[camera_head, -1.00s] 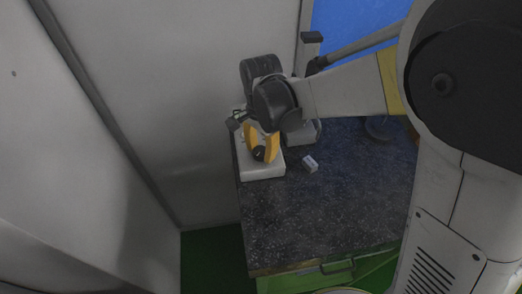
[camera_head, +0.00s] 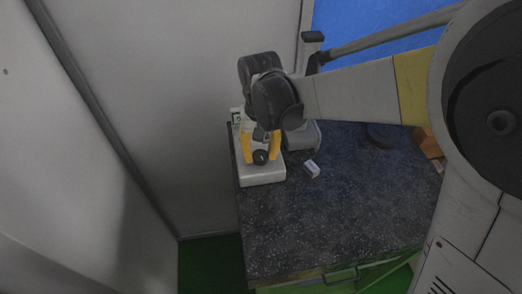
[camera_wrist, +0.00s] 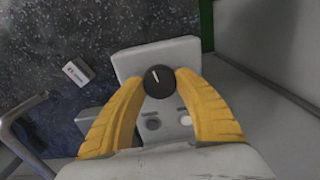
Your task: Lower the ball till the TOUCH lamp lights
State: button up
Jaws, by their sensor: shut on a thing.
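A white instrument base (camera_head: 262,176) stands at the table's back left corner. It carries a black round knob (camera_head: 261,158) with a white pointer line, which also shows in the wrist view (camera_wrist: 159,82). My gripper (camera_head: 261,153) points down with its yellow fingers on both sides of the knob, shut on it; the fingers also show in the wrist view (camera_wrist: 161,80). Behind the knob, the wrist view shows a dark round spot (camera_wrist: 152,124) and a pale round spot (camera_wrist: 185,120); neither is clearly glowing, and I cannot read labels. I cannot make out the ball.
A small white labelled block (camera_head: 312,169) lies on the dark speckled table (camera_head: 320,220), right of the base. A grey stand (camera_head: 303,137) is behind. A small display (camera_head: 237,117) shows at the base's back left. A wall closes off the left; the front tabletop is clear.

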aim_at(260, 154)
jog(key=n, duration=0.4)
jog(key=shift+n+b, duration=0.3)
jog(key=shift+b, duration=0.1)
jog(key=shift+n+b, duration=0.3)
jog(key=shift+n, duration=1.7)
jog(key=o, duration=1.2)
notch_tip(260, 154, up, 12)
